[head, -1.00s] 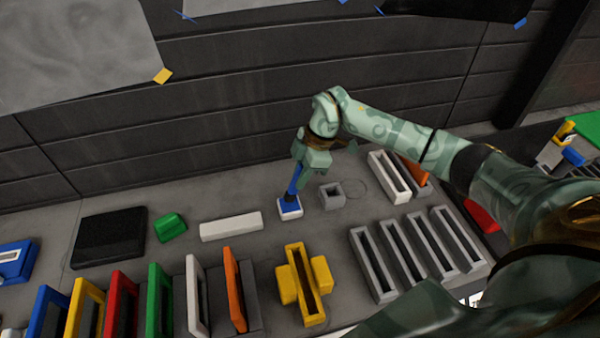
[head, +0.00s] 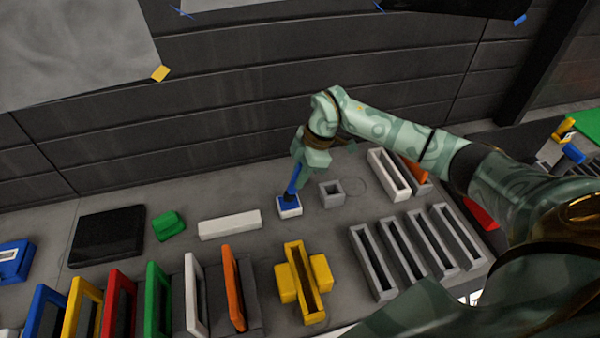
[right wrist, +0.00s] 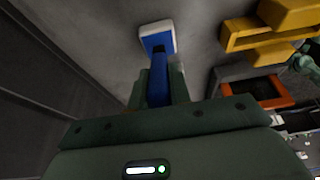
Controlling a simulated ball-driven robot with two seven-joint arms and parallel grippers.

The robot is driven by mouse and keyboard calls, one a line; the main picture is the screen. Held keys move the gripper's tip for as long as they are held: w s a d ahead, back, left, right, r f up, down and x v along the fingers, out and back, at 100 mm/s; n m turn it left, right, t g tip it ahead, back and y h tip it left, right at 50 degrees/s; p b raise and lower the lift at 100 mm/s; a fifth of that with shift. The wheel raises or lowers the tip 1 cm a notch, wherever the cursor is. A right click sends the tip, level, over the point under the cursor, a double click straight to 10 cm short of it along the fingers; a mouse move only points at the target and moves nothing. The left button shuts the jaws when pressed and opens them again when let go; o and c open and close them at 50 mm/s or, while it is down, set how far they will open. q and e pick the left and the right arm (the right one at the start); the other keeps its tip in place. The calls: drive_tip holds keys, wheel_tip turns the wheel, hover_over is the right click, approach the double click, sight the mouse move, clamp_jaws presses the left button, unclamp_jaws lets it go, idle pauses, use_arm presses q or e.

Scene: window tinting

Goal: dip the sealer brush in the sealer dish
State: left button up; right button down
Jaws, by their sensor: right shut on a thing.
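The sealer brush shows as a blue handle (head: 293,182), nearly upright and slightly tilted. My right gripper (head: 303,168) is shut on its upper part. The sealer dish (head: 290,212) is a small white square dish with a blue inside, on the bench near the wall. The brush's lower end meets the blue inside of the dish; its bristles are hidden there. In the right wrist view the blue handle (right wrist: 159,80) runs from the jaws to the white-rimmed dish (right wrist: 173,34). How deep the tip sits I cannot tell.
A small grey square holder (head: 331,194) stands close right of the dish. A white block (head: 230,225) lies to the left, a yellow holder (head: 302,285) in front. Grey slotted racks (head: 373,262) stand at right. The dark wall (head: 220,130) rises behind.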

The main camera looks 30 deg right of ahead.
sight(300, 164)
drive_tip(key=shift+f, duration=0.4)
drive_tip(key=shift+s+f, duration=0.1)
idle(1.7)
wheel_tip(300, 164, up, 7)
drive_tip(key=p, duration=0.7)
idle(0.6)
